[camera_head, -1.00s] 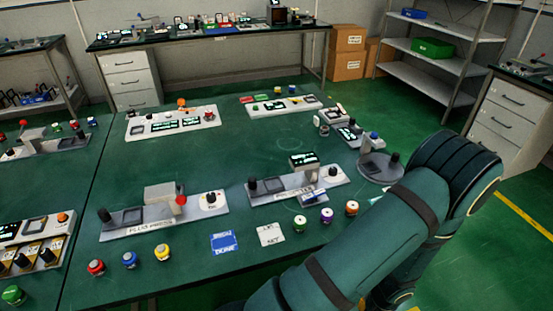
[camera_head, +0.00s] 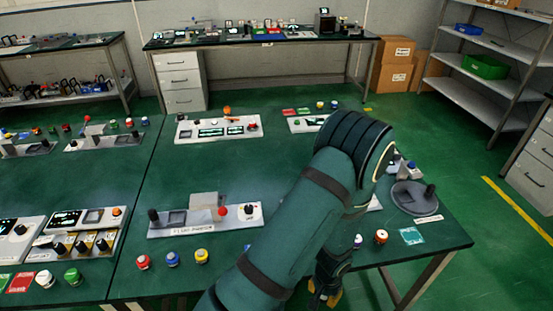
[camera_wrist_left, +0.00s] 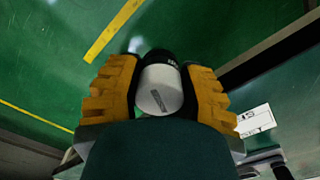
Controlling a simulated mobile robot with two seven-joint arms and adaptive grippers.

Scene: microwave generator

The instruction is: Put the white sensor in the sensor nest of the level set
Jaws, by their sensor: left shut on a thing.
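In the left wrist view the white sensor (camera_wrist_left: 160,92), a short cylinder with a black end, sits between the two yellow fingers of my left gripper (camera_wrist_left: 160,66), which is shut on it. In the head view my left gripper (camera_head: 328,294) hangs low at the table's front edge, partly behind my arm; the sensor is not clear there. I cannot tell which panel is the level set. One grey-white panel (camera_head: 180,231) with an upright block and knobs lies left of my arm. Another panel (camera_head: 375,203) is mostly hidden behind my arm. My right gripper is not in view.
Red, blue and yellow buttons (camera_head: 173,259) stand along the front edge. A round grey base (camera_head: 420,203) with a black knob stands at the right, near a teal card (camera_head: 411,236). A white panel (camera_head: 218,133) lies farther back. The green table (camera_head: 290,160) is clear in the middle.

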